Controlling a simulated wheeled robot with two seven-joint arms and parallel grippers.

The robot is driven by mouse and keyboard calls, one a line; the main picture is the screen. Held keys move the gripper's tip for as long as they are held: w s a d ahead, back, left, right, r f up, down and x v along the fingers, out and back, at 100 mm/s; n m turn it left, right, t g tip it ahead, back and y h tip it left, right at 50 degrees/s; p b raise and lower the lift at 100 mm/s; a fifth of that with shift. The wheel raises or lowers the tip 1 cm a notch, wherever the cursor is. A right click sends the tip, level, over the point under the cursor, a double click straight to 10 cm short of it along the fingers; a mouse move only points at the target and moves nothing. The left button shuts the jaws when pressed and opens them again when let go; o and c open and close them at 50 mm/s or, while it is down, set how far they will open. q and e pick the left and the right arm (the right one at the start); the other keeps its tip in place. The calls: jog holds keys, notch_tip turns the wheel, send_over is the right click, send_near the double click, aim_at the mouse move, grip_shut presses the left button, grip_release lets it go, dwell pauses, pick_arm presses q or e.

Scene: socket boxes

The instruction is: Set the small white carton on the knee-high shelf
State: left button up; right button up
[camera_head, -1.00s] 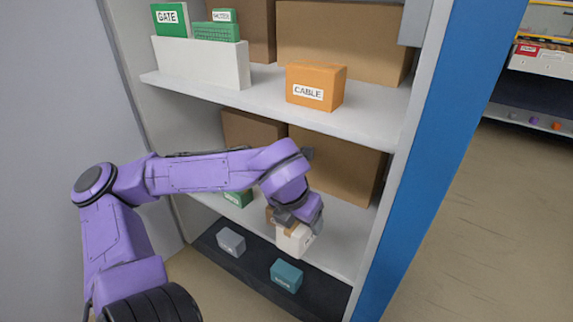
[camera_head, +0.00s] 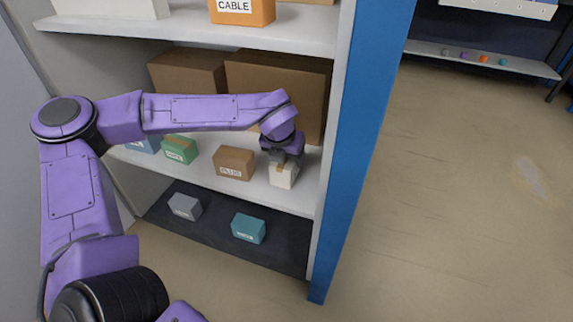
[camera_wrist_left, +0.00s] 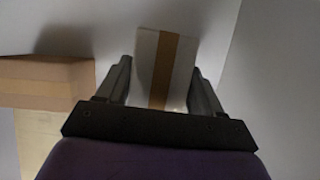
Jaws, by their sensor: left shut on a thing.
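The small white carton (camera_head: 284,177) has a tan tape strip and is at the right end of the middle shelf (camera_head: 230,186), close to the right side panel. My left gripper (camera_head: 282,160) is shut on it from above. In the left wrist view the carton (camera_wrist_left: 163,70) stands between the two fingers of my left gripper (camera_wrist_left: 162,90). It looks to be at the shelf surface, but I cannot tell whether it touches. My right gripper is not in view.
A brown box (camera_head: 235,163) stands just left of the carton, with a green box (camera_head: 180,148) farther left. Large brown cartons (camera_head: 290,90) fill the back. A grey box (camera_head: 185,206) and a teal box (camera_head: 248,228) sit on the dark bottom shelf. A blue post (camera_head: 352,150) edges the right.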

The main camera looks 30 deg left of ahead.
pick_arm(q)
jog(key=shift+f, duration=0.75)
jog(key=shift+r, duration=0.15)
jog(key=o, duration=1.4)
jog(key=shift+c, duration=0.2)
jog(key=p+v, duration=0.3)
jog(key=v, duration=0.4)
jog(key=shift+s+r, duration=0.2)
